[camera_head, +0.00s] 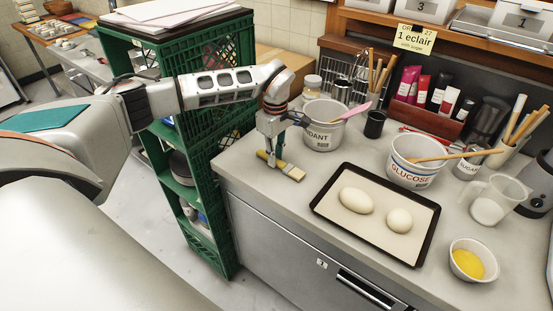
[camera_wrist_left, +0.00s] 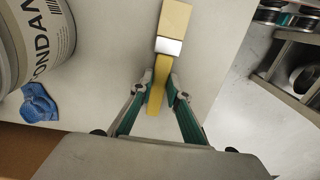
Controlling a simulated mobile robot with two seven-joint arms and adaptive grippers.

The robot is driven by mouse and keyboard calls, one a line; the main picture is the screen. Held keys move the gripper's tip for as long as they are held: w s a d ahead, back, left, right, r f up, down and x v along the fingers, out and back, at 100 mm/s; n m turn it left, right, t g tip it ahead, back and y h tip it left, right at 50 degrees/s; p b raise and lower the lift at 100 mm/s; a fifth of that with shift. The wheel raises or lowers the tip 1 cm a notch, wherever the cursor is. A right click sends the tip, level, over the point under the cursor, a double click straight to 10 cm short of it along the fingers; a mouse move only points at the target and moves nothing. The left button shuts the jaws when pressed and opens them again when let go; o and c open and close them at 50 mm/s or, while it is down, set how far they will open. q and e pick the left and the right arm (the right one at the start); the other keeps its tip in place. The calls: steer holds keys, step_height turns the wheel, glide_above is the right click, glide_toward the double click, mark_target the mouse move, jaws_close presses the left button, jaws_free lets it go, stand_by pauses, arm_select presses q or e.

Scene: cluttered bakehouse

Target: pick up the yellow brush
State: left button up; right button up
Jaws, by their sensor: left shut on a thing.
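The yellow brush (camera_head: 285,167) lies near the left end of the counter (camera_head: 235,168), with pale bristles, a silver band and a yellow handle. In the left wrist view the brush (camera_wrist_left: 169,45) points away from me, bristles at the far end. My left gripper (camera_head: 272,152) reaches down over the handle from above. In the left wrist view the fingers of my left gripper (camera_wrist_left: 160,88) are shut on the handle, one on each side. I cannot tell whether the brush is clear of the counter. My right gripper is not in view.
A white fondant tub (camera_head: 322,135) stands right behind the brush, with a blue crumpled cloth (camera_wrist_left: 38,102) beside it. A dark-rimmed tray (camera_head: 330,214) with two dough pieces is to the right. A green crate stack (camera_head: 213,240) stands left of the counter edge.

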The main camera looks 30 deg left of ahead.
arm_select(q)
step_height(320, 180, up, 20)
steer(key=shift+f+b, duration=0.2)
steer(key=shift+b, duration=0.15)
steer(key=shift+f, duration=0.1)
stand_by(2.0)
